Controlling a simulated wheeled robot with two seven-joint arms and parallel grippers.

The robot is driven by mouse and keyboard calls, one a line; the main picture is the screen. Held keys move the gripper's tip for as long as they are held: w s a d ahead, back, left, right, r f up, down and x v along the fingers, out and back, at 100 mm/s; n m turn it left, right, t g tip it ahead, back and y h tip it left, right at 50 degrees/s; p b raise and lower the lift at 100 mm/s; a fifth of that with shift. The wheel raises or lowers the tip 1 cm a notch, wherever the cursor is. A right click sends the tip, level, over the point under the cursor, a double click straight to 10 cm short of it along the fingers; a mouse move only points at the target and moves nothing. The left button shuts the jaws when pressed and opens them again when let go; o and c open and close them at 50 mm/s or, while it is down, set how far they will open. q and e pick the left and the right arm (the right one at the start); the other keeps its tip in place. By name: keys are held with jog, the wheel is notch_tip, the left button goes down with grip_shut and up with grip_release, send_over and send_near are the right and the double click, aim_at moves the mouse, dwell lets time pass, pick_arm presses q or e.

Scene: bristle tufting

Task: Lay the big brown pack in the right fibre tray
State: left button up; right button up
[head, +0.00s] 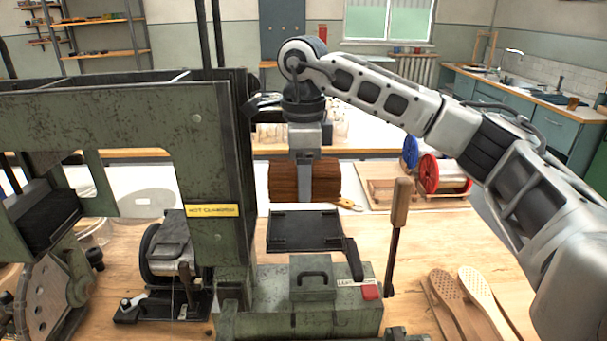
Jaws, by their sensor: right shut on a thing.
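My right gripper (305,188) comes down from above and is shut on the big brown pack (283,183). One grey finger shows against the pack's near face; the far finger is hidden. The pack lies level, with its brown fibres running sideways. It appears above or just behind a flat black tray (303,233), the right one, on the green machine; a gap shows between them in the picture. The tray looks empty. Another black tray-like part (42,218) is at the left of the machine. My left gripper is not in view.
The green machine frame (215,150) with a yellow label stands close left of the pack. An upright wooden-handled lever (400,205) stands right of the tray. Spools (440,175) are behind on a board. Perforated wooden brush bodies (470,300) lie front right.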

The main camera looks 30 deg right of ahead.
jog(key=shift+f+b, duration=0.7)
jog(key=shift+f, duration=0.7)
dwell(1.7)
jog(key=o, duration=1.5)
jog(key=shift+c, duration=0.2)
jog(key=shift+r, duration=0.1)
jog(key=shift+r+p, duration=0.95)
jog(key=shift+r, duration=2.95)
